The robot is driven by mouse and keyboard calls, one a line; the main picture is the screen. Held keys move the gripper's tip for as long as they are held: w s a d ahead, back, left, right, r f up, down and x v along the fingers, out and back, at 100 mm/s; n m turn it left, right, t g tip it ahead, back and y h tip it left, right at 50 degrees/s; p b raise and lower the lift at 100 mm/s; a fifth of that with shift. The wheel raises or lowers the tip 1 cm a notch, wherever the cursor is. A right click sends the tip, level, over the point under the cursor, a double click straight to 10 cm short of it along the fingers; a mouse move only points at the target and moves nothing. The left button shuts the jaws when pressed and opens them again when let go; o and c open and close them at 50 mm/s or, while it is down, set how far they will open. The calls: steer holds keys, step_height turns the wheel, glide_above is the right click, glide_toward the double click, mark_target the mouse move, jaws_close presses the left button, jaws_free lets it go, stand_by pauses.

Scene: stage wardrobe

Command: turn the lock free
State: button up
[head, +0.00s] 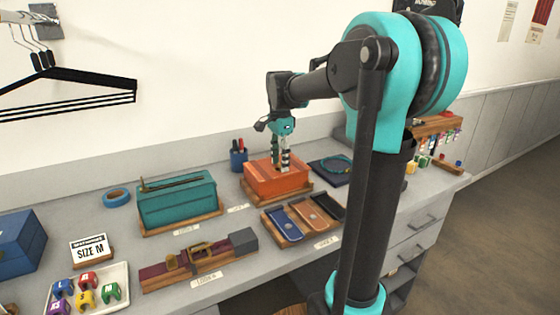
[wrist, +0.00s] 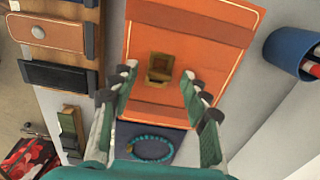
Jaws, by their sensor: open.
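An orange box (head: 262,184) with brown bands sits on a wooden base on the counter. In the wrist view the orange box (wrist: 205,55) carries a small brass lock-like piece (wrist: 160,62) near its middle. My gripper (head: 281,167) points down at the box in the head view and hides the brass piece there. In the wrist view my gripper (wrist: 160,82) is open, with a finger on each side of the brass piece and gaps between. I cannot tell how far above the box the fingertips are.
A blue pen cup (head: 239,158) stands left of the box. A blue mat with a teal bracelet (head: 336,164) lies to its right. A row of coloured straps (head: 303,220) lies in front. A teal box (head: 177,201) and a maroon board with brass fittings (head: 190,264) stand left.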

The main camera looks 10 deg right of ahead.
jaws_close()
stand_by(0.4)
steer(key=shift+n, duration=0.3)
steer(key=n, duration=1.3)
steer(key=shift+n, duration=2.1)
